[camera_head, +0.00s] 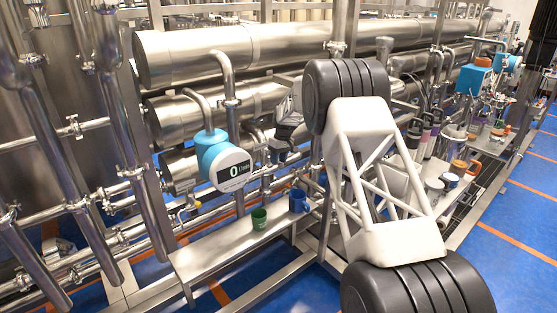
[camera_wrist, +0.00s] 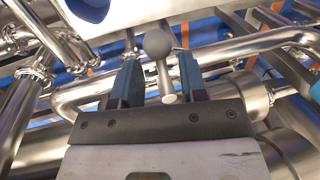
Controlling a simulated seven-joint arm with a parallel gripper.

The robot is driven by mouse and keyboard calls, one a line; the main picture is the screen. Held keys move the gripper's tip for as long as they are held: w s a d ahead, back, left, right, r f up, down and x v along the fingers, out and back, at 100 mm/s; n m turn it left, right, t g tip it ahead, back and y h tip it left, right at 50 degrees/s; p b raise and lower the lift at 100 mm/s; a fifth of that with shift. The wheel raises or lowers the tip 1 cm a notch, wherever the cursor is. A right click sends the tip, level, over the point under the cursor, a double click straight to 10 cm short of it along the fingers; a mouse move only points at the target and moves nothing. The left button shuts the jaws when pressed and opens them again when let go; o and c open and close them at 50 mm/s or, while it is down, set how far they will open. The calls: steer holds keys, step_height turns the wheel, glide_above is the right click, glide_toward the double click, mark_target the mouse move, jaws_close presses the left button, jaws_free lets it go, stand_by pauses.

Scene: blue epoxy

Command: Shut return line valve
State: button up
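A valve lever with a round grey knob (camera_wrist: 157,44) and a metal stem shows in the wrist view. My gripper (camera_wrist: 160,72) has its two blue-grey fingers apart, one on each side of the lever. A gap shows beside the stem, so the fingers do not look closed on it. In the head view my gripper (camera_head: 279,155) is among the pipes, right of the flow meter (camera_head: 222,160). The lever cannot be made out there. The flow meter has a blue housing, and its dark display reads 0.
A steel bench (camera_head: 205,262) below carries a green cup (camera_head: 259,219) and a blue mug (camera_head: 297,200). Thick steel pipes (camera_head: 195,55) run behind my gripper, with thinner pipes around it. In the wrist view a bent pipe (camera_wrist: 250,45) passes close to the fingers.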

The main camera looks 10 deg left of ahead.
step_height(320, 180, up, 8)
steer(key=w+d, duration=0.1)
steer(key=shift+f, duration=0.15)
stand_by(0.5)
steer(key=s+d+r+m+t, duration=0.1)
steer(key=s+d+r+m, duration=0.1)
steer(key=s+d+r, duration=0.65)
steer(key=s+d+r+m, duration=0.1)
steer(key=s+d+r, duration=0.4)
steer(key=s, duration=0.7)
steer(key=s+d+r+m+t, duration=0.1)
steer(key=s+d+r+m, duration=0.1)
steer(key=s+d+r, duration=0.55)
steer(key=s+d+r+m+t+h, duration=0.1)
steer(key=s+d, duration=0.1)
steer(key=s, duration=0.9)
steer(key=s+d+m, duration=0.1)
steer(key=s+d, duration=0.1)
steer(key=s, duration=1)
steer(key=s+d+f+m, duration=0.1)
steer(key=s+d+f, duration=0.1)
steer(key=s, duration=0.8)
steer(key=s+d+f+m+t, duration=0.1)
steer(key=s+f, duration=0.4)
steer(key=s, duration=0.6)
steer(key=shift+d+h, duration=0.4)
steer(key=shift+d, duration=0.05)
